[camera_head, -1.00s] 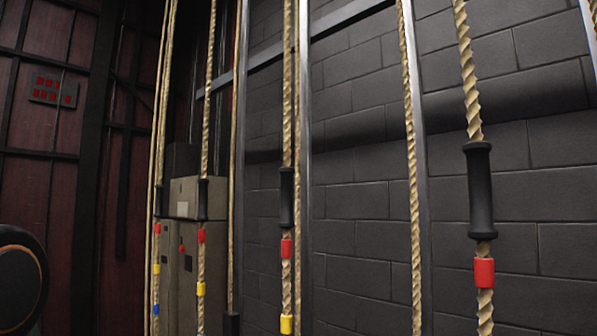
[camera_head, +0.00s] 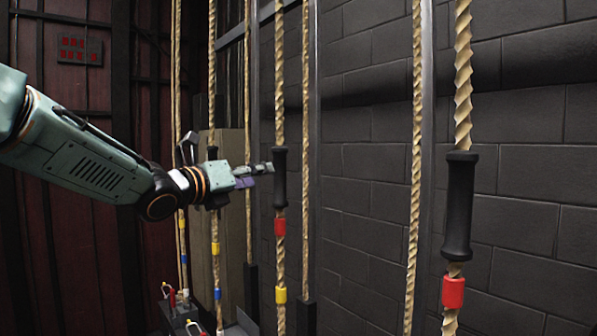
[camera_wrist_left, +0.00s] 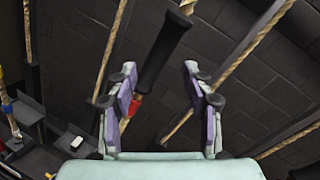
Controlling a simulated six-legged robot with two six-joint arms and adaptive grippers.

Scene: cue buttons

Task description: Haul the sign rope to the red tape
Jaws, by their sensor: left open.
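Several tan ropes hang along the dark wall. The middle rope (camera_head: 280,80) has a black handle (camera_head: 280,178) with red tape (camera_head: 280,227) below it and yellow tape (camera_head: 281,295) lower down. My left gripper (camera_head: 260,171) is open and empty, just left of this handle. In the left wrist view, the handle (camera_wrist_left: 165,50) lies beyond the open fingers (camera_wrist_left: 160,100), with the red tape (camera_wrist_left: 135,103) partly hidden by the left finger. I cannot tell which rope is the sign rope. My right gripper is not in view.
The nearer rope at right (camera_head: 463,75) has its own black handle (camera_head: 459,205) and red tape (camera_head: 453,292). A handle-less rope (camera_head: 415,150) hangs between. Further taped ropes hang behind my left arm. A panel with red marks (camera_head: 80,50) is on the left wall.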

